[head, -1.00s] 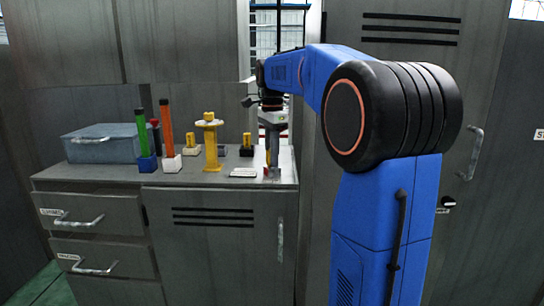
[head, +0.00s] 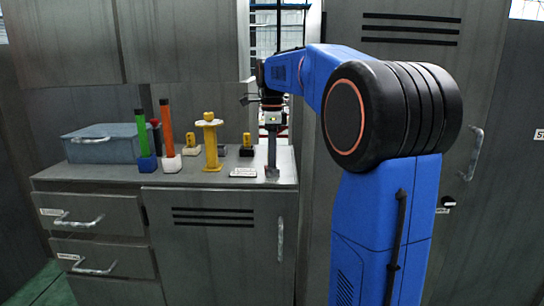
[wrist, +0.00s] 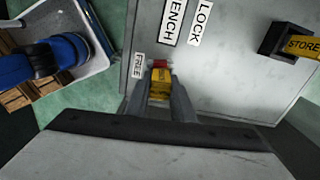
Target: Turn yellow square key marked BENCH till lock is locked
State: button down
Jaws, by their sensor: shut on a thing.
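The yellow BENCH key (wrist: 160,88) stands between the fingers of my gripper (wrist: 161,80) in the wrist view, and my gripper is shut on it. A small red part (wrist: 160,64) shows just past the fingertips. The FREE label (wrist: 138,65) is beside it on the left, and the LOCK label (wrist: 201,24) is farther up to the right. A partly cut-off label ending in ENCH (wrist: 172,22) lies between them. In the head view my gripper (head: 272,170) points down at the right end of the counter. The fingers hide the key there.
A yellow key marked STORE (wrist: 301,44) sits in a black block (wrist: 276,39) to the right. On the counter (head: 215,183) stand a yellow stand (head: 211,150), green (head: 142,125) and orange (head: 166,130) sticks, and a blue-grey box (head: 98,150). A tall cabinet is close on the right.

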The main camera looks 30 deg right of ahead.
jog(key=shift+m, duration=1.6)
jog(key=c, duration=1.4)
grip_release()
